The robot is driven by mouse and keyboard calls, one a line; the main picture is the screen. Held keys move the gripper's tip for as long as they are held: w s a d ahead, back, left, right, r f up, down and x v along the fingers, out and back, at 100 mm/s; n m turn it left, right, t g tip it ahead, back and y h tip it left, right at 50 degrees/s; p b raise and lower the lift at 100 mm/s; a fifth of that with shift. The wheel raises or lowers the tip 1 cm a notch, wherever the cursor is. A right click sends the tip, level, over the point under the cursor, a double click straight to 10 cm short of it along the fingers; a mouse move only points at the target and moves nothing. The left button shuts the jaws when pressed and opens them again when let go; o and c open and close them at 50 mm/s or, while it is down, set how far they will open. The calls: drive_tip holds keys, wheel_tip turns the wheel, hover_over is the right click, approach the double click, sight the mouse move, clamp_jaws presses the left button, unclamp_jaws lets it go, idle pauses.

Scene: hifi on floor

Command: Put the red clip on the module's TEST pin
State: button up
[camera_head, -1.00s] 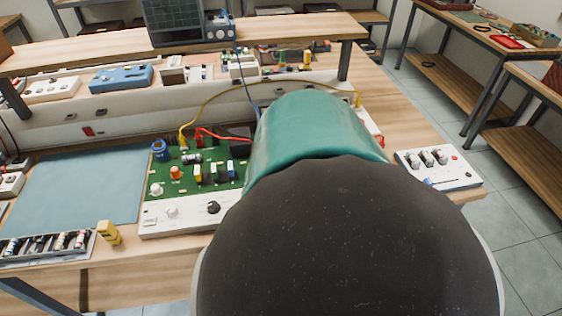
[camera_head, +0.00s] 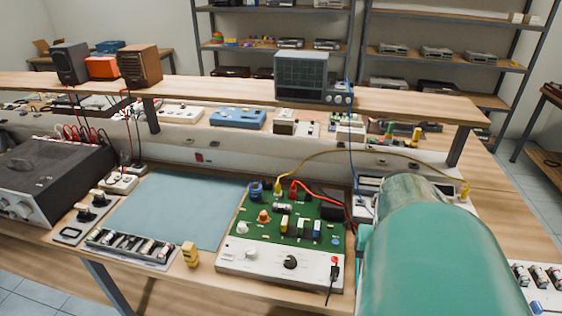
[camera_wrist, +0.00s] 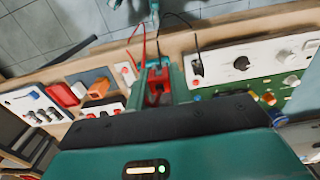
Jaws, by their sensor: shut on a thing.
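The module, a green circuit board with a white front panel (camera_head: 268,262), lies on the bench in the head view. Its panel also shows at the right of the wrist view (camera_wrist: 262,55). My gripper (camera_wrist: 158,88) is shut on the red clip (camera_wrist: 156,84) in the wrist view, with a red lead running up from it. The clip is beside the module's panel end, apart from it. A black clip (camera_head: 335,271) sits on the panel's right end, its lead hanging down. My arm hides the gripper in the head view. I cannot make out the TEST pin's label.
A blue mat (camera_head: 178,208) lies left of the module, with a yellow block (camera_head: 190,254) near the bench's front edge. A raised shelf (camera_head: 230,91) with an oscilloscope (camera_head: 301,75) runs behind. Yellow and red leads arch over the board. An orange object (camera_wrist: 97,89) lies left of my gripper.

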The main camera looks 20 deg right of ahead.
drive_tip(key=shift+w+a+r, duration=0.1)
drive_tip(key=shift+r, duration=1.95)
